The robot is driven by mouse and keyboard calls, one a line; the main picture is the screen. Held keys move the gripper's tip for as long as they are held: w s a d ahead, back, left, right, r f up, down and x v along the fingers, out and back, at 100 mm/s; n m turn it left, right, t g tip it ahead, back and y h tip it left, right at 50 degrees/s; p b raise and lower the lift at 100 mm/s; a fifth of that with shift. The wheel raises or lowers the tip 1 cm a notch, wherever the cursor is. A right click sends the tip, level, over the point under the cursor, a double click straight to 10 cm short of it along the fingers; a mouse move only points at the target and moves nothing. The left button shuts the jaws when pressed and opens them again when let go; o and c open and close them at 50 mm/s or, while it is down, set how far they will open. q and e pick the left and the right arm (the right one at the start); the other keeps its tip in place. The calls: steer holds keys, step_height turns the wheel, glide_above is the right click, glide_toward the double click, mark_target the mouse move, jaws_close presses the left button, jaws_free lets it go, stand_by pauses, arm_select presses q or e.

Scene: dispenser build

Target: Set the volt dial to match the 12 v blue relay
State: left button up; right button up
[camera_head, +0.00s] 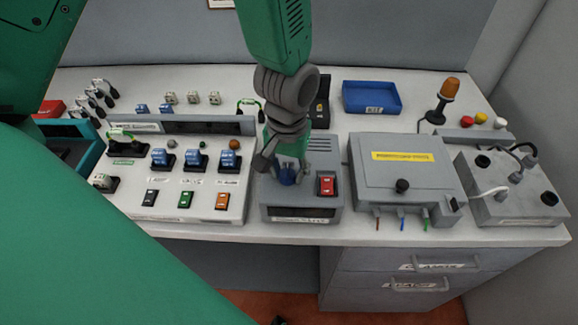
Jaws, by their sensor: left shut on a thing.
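My left gripper (287,168) reaches down from the top onto a grey box (300,198) at the front middle of the table. The dial's marks and setting cannot be read. The box has a dark display window (303,212) at the front, with no readable figures. Blue relays (163,158) (196,160) (229,160) stand in a row on the white panel to the left; their labels are too small to read. My right gripper is not in view.
A red switch (326,185) sits right beside the dial. A grey case with a yellow label (402,156) and a grey terminal box (512,190) stand to the right. A blue tray (371,97) and an orange beacon lamp (449,88) are behind.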

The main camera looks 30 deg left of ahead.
mark_target(288, 170)
arm_select(q)
steer(key=shift+s+f, duration=0.15)
steer(key=shift+s, duration=0.2)
steer(key=o, duration=1.1)
steer(key=shift+o, duration=0.2)
steer(key=shift+w+d, duration=0.1)
steer(key=shift+w+r, duration=0.15)
steer(key=shift+r, duration=0.25)
step_height(288, 170, up, 11)
steer(key=shift+r, duration=0.15)
